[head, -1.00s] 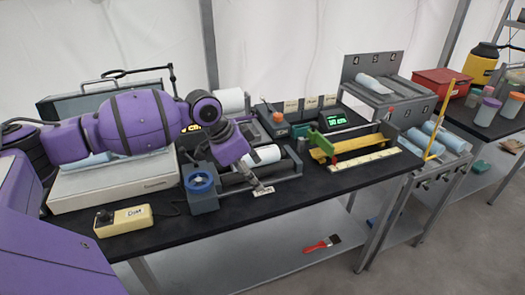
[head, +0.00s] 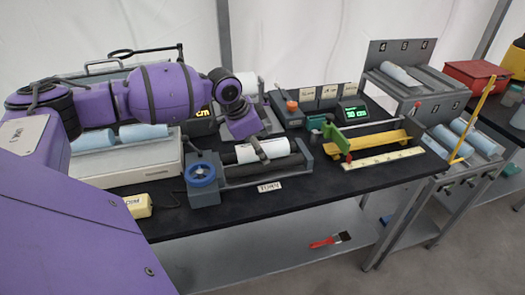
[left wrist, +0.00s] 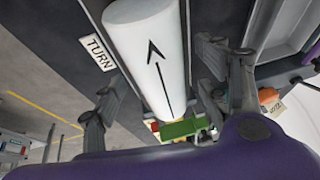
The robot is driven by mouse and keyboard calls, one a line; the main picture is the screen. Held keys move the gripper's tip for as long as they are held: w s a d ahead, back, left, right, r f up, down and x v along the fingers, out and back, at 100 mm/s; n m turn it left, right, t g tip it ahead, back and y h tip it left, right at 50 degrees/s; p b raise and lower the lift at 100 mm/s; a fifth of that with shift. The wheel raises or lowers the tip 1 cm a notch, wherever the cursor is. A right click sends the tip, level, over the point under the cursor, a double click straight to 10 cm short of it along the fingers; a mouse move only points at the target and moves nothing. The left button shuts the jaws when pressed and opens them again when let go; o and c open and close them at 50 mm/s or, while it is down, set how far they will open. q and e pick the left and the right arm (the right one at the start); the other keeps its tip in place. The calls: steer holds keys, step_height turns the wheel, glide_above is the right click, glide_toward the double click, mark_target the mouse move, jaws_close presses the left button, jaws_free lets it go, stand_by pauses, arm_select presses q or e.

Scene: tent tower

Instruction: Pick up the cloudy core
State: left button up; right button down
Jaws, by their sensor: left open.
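A whitish core (head: 248,152) lies on the dark rollers of a grey roller stand (head: 205,190). In the left wrist view, the core (left wrist: 150,50) is white with a black arrow along it. My left gripper (head: 263,149) is above the core in the head view. In the left wrist view, my open left gripper (left wrist: 155,80) has fingers on either side of the core, with no clear grip on it. I cannot tell whether the fingers touch it. My right gripper is not in view.
A numbered rack (head: 420,92) holds another pale core (head: 398,74). A yellow trough (head: 375,145) with a green block (head: 335,137) stands to the right. A "TURN" label (head: 270,187) lies in front.

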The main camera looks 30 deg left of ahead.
arm_select(q)
steer(key=shift+w+f, duration=0.1)
steer(key=shift+f, duration=0.1)
steer(key=c, duration=1.5)
steer(key=shift+c, duration=0.7)
steer(key=shift+r, duration=0.2)
